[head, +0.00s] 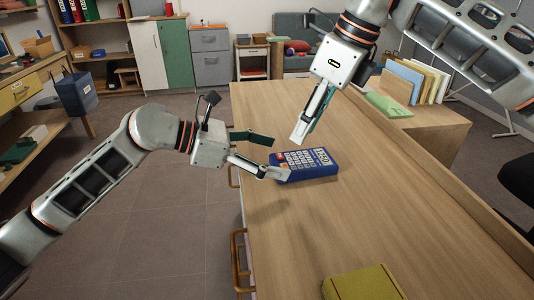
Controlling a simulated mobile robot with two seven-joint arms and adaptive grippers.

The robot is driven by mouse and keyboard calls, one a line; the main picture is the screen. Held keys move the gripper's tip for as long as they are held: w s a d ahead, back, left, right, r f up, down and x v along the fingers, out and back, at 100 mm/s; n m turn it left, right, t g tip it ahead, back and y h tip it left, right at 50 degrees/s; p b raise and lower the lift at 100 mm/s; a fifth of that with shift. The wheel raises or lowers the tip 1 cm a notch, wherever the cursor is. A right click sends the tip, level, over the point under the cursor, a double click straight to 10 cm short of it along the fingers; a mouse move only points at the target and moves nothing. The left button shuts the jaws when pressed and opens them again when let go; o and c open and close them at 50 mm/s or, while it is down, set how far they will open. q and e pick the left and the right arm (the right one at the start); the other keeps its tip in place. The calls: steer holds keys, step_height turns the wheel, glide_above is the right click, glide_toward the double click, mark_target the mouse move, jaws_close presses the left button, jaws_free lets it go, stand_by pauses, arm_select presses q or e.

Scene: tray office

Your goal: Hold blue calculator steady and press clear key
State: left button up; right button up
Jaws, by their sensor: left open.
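A blue calculator (319,168) with pale keys and a small display lies on the wooden table (350,220) near its left edge. My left gripper (281,157) is open at the calculator's left side. Its nearer fingertip overlaps the calculator's lower left corner in the picture, and its farther finger is beyond the upper left corner. I cannot tell whether it touches. My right gripper (301,138) points down from above, its tips just above the calculator's far edge in the picture. Its fingers overlap in this view, so their opening is unclear. The clear key is too small to pick out.
A yellow-green object (362,284) lies at the table's near edge. A low wooden unit (434,130) on the right holds upright folders (428,82) and a green item (387,105). The tabletop around the calculator is mostly clear. Drawers and shelves stand at the back.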

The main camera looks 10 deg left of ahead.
mark_target(296, 161)
arm_select(q)
steer(key=shift+x, duration=3.5)
steer(key=c, duration=1.3)
arm_select(e)
jaws_close()
